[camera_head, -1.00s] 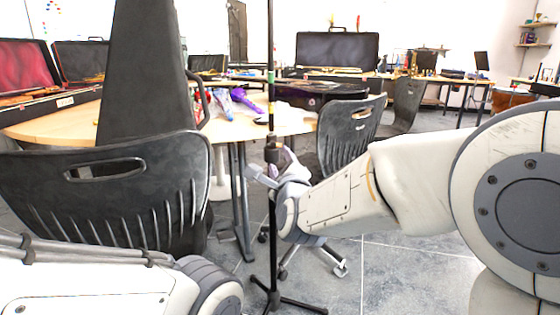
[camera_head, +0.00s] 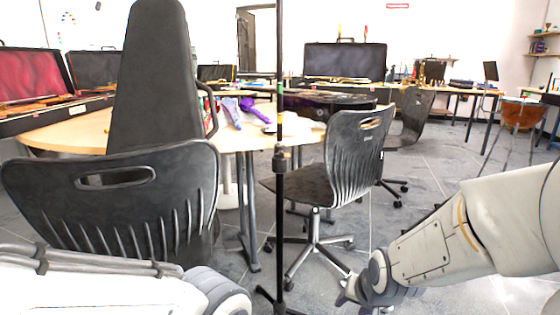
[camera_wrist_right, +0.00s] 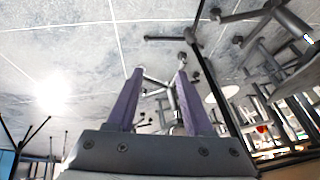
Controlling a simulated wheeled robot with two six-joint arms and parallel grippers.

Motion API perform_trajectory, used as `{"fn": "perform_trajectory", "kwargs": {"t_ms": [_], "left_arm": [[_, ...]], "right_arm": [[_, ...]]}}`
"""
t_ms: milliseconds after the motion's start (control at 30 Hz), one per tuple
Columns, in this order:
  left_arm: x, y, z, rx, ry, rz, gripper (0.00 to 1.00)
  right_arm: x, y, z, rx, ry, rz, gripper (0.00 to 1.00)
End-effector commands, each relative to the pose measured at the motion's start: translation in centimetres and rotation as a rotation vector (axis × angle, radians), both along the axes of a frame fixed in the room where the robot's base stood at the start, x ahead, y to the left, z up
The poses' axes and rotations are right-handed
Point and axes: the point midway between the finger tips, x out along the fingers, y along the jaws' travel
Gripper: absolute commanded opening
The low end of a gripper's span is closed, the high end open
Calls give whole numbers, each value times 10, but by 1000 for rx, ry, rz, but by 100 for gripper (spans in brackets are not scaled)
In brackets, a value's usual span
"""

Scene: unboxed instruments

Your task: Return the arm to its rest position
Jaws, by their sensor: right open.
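My right arm comes in from the right in the head view. Its gripper (camera_head: 350,298) hangs low near the bottom edge, to the right of a thin black stand (camera_head: 280,205) and in front of a black chair. In the right wrist view my right gripper (camera_wrist_right: 160,73) shows two purple fingers spread apart with nothing held between them. Beyond the fingers are grey floor and chair legs. My left arm shows at the lower left of the head view, but its gripper is out of frame.
A black chair (camera_head: 352,160) stands behind the right gripper. Another chair (camera_head: 110,200) and a tall black case (camera_head: 157,85) stand at left by a wooden table (camera_head: 65,135). Grey floor (camera_head: 425,180) is open right of the middle chair.

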Motion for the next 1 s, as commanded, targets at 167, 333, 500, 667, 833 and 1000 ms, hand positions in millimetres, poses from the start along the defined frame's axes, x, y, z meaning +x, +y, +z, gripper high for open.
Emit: {"fn": "perform_trajectory", "kwargs": {"t_ms": [167,333,500,667,833,1000], "left_arm": [[0,0,0,0,0,0,50],[0,0,0,0,0,0,50],[0,0,23,0,0,0,50],[0,0,40,0,0,0,50],[0,0,60,0,0,0,50],[0,0,82,0,0,0,50]], "right_arm": [[-39,-19,-18,-113,134,175,52],[-75,-34,-30,-186,257,337,52],[-86,-2,3,-190,268,447,52],[-102,26,30,-192,284,547,52],[-126,54,61,-195,306,663,52],[-156,79,94,-202,331,793,52]]}}
